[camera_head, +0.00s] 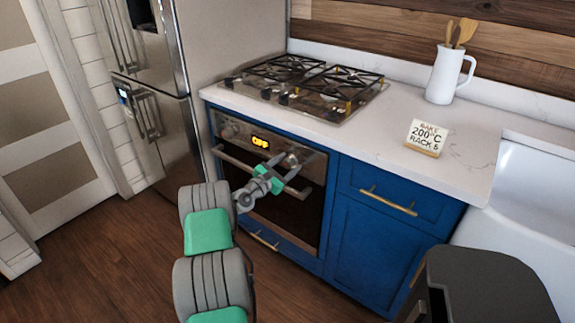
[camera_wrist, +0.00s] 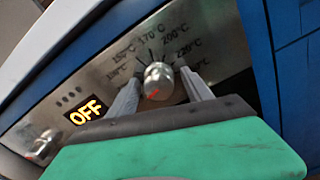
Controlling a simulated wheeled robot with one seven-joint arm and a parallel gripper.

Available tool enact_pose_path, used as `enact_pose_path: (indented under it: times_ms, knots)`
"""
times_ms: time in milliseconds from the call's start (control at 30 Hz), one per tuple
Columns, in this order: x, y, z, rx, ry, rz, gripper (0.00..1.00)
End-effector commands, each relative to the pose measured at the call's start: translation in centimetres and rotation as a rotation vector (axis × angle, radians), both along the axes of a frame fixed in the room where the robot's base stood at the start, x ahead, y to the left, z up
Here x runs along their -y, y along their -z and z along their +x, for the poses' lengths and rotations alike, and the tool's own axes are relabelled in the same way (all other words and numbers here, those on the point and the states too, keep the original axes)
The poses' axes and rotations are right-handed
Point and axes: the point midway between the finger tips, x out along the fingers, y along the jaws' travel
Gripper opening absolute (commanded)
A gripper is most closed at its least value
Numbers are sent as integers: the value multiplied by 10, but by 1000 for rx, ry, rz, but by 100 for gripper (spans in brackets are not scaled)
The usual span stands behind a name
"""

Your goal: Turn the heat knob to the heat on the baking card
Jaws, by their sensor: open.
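The heat knob (camera_wrist: 158,82) is a round silver knob on the oven's steel panel, ringed by temperature marks including 150, 170, 200 and 220°C. The 200°C mark (camera_wrist: 174,32) is above it, slightly right. My gripper (camera_wrist: 159,76) is open, one finger on each side of the knob; contact is unclear. My gripper also shows before the oven (camera_head: 285,174). The oven display (camera_wrist: 86,110) reads OFF.
A second knob (camera_wrist: 42,146) with a red mark is left of the display. The oven door handle (camera_head: 236,162) runs below the panel. A gas cooktop (camera_head: 305,88), white jug (camera_head: 446,80) and sink (camera_head: 545,185) are above and right. A dark bin-like object (camera_head: 485,285) stands at lower right.

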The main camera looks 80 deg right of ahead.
Motion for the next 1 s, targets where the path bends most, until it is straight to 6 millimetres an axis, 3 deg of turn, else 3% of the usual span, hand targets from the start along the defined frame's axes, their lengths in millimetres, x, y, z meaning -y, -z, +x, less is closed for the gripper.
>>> enact_pose_path:
  times_ms: [167, 867, 1000]
  knots:
    - [0, 0, 1, 1, -1, -1, 58]
    - [-1, 1, 0, 0, 0, 1, 1]
    - [1, 1, 0, 1, 0, 0, 0]
